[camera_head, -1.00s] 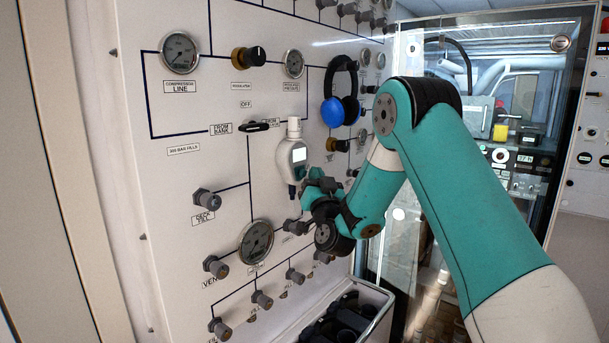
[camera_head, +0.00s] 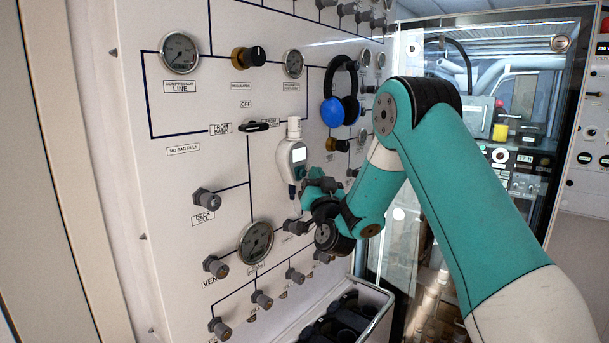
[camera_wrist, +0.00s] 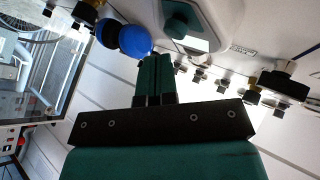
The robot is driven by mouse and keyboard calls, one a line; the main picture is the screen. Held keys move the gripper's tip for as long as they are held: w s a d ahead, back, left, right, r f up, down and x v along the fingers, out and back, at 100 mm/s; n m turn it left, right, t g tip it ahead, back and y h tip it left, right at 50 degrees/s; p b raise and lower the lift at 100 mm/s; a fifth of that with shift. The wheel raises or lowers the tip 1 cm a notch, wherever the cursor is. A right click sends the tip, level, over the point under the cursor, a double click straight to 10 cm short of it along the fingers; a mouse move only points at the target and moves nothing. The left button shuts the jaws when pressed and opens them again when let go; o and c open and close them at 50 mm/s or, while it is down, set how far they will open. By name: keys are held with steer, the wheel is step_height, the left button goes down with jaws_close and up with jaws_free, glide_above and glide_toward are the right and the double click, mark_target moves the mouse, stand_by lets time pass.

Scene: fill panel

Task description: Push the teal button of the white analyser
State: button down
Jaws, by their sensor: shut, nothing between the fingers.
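The white analyser (camera_head: 286,164) hangs upright on the panel in the head view, with a pale screen above its teal button (camera_head: 299,173). In the wrist view the analyser (camera_wrist: 225,12) is cut off by the top edge, and its teal button (camera_wrist: 184,20) faces the camera. My gripper (camera_head: 309,184) is at the lower right of the analyser, close to the button. In the wrist view my gripper (camera_wrist: 157,60) is shut and empty, its tips just short of the analyser's edge. Whether the tips touch it, I cannot tell.
Blue and black headphones (camera_head: 334,108) hang on the panel right of the analyser. A gauge (camera_head: 256,242) and several grey valve knobs sit below. A black selector handle (camera_head: 258,127) is to the left. A bin (camera_head: 350,318) with dark items stands under the panel.

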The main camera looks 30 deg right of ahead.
steer(key=shift+w+a+r+p, duration=0.1)
steer(key=shift+w+p, duration=0.1)
steer(key=shift+p, duration=0.25)
steer(key=shift+w+a, duration=0.1)
steer(key=shift+w, duration=0.15)
steer(key=shift+w+a+p, duration=0.1)
steer(key=shift+w+p, duration=0.2)
steer(key=shift+p, duration=0.4)
stand_by(0.4)
steer(key=shift+s+f+b, duration=0.2)
steer(key=shift+b, duration=0.2)
steer(key=shift+s+d+r+b, duration=0.1)
steer(key=shift+s+d+b, duration=0.15)
steer(key=shift+s+b, duration=0.4)
steer(key=shift+w, duration=0.1)
